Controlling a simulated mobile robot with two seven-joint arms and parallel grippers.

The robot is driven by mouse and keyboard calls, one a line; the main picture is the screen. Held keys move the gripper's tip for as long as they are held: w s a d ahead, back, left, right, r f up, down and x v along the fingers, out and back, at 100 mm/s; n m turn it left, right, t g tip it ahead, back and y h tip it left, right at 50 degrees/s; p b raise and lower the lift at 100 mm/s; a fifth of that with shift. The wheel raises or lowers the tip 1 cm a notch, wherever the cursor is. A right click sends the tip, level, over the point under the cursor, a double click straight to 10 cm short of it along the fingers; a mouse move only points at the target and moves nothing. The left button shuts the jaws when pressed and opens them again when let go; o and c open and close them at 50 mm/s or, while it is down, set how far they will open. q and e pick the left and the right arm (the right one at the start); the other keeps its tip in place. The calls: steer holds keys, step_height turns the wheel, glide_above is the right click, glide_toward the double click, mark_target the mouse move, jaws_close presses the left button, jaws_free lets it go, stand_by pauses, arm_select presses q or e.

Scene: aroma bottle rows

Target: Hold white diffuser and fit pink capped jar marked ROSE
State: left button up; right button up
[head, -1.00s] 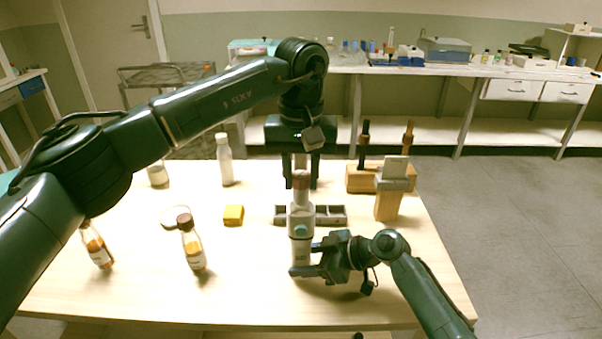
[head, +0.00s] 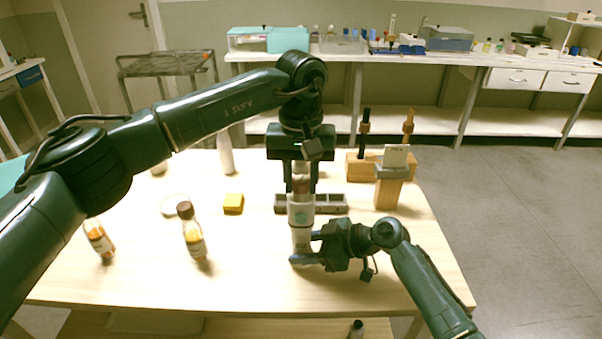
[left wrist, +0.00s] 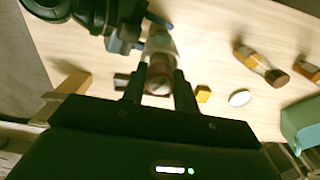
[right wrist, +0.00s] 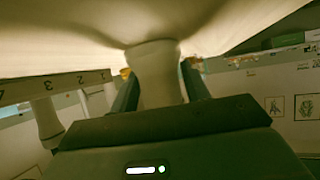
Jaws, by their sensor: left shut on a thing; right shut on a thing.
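The white diffuser (head: 301,211) stands upright near the middle of the table. My right gripper (head: 306,250) is shut around its lower body from the right; its pale body fills the right wrist view (right wrist: 158,75). My left gripper (head: 301,180) points down above it, shut on a small jar with a dull pink cap (head: 302,186). The jar is in line with the diffuser's top and appears to meet it; the exact contact is hidden. The left wrist view shows the cap (left wrist: 156,84) between the fingers. I cannot read any ROSE marking.
Two amber bottles (head: 193,236) (head: 98,240) stand at left. A yellow block (head: 233,204) and a dark slotted rack (head: 331,204) lie behind. A white bottle (head: 226,156) and wooden stands (head: 388,192) stand farther back. The front of the table is clear.

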stand_by(0.3)
arm_select(q)
steer(key=o, duration=1)
steer(key=shift+r, duration=3.45)
arm_select(e)
steer(key=shift+f, duration=0.1)
steer(key=o, duration=0.8)
steer(key=shift+o, duration=0.2)
